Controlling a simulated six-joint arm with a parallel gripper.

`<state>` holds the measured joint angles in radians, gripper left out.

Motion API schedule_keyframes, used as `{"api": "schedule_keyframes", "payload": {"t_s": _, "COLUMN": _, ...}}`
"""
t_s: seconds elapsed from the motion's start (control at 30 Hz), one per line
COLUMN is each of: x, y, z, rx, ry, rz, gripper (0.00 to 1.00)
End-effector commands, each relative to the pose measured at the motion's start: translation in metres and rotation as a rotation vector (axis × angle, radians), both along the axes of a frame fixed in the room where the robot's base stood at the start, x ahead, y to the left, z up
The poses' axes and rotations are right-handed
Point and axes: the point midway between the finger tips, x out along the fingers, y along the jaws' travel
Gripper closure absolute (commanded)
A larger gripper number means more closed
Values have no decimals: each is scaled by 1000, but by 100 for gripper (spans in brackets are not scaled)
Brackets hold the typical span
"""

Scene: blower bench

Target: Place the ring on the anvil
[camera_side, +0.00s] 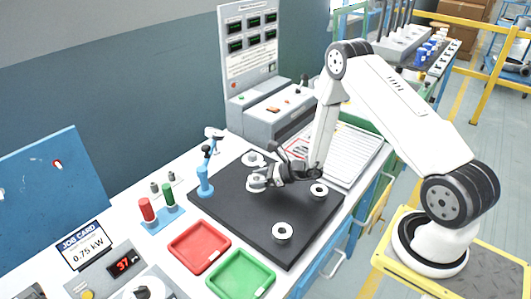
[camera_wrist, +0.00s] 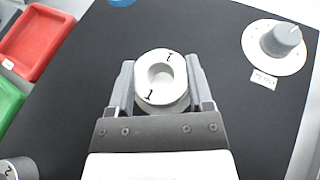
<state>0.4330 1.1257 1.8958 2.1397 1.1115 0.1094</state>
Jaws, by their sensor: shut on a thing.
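A thick white ring (camera_wrist: 151,94) marked with black 1s sits between the two grey fingers of my gripper (camera_wrist: 160,90), which are shut on its sides. In the side view my gripper (camera_side: 264,181) is low over the black mat with this ring (camera_side: 253,186) at its tips. I cannot tell whether the ring touches anything below. A white disc with a grey knob (camera_wrist: 276,46) and a small label stands to the right of the ring, apart from it; it also shows in the side view (camera_side: 253,158). No part is clearly recognisable as the anvil.
A blue upright stand with a lever (camera_side: 205,181) is left of my gripper. Other rings lie on the mat (camera_side: 225,208), one in front (camera_side: 283,231) and one right (camera_side: 319,190). Red (camera_side: 199,247) and green (camera_side: 241,275) trays are at the front. A tall panel stands behind.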

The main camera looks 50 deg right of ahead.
Motion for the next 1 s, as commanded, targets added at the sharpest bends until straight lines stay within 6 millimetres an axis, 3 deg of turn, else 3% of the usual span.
{"api": "schedule_keyframes", "payload": {"t_s": 0.3, "x": 0, "y": 0, "z": -3, "rx": 1, "ry": -1, "rz": 0, "gripper": 100}}
{"api": "schedule_keyframes", "payload": {"t_s": 0.33, "x": 0, "y": 0, "z": -3, "rx": 0, "ry": 0, "rz": 0, "gripper": 25}}
{"api": "schedule_keyframes", "payload": {"t_s": 0.4, "x": 0, "y": 0, "z": -3, "rx": 0, "ry": 0, "rz": 0, "gripper": 2}}
{"api": "schedule_keyframes", "payload": {"t_s": 0.83, "x": 0, "y": 0, "z": 1, "rx": -1, "ry": 0, "rz": 0, "gripper": 0}}
{"api": "schedule_keyframes", "payload": {"t_s": 1.0, "x": -12, "y": -8, "z": 6, "rx": 0, "ry": 1, "rz": -4, "gripper": 0}}
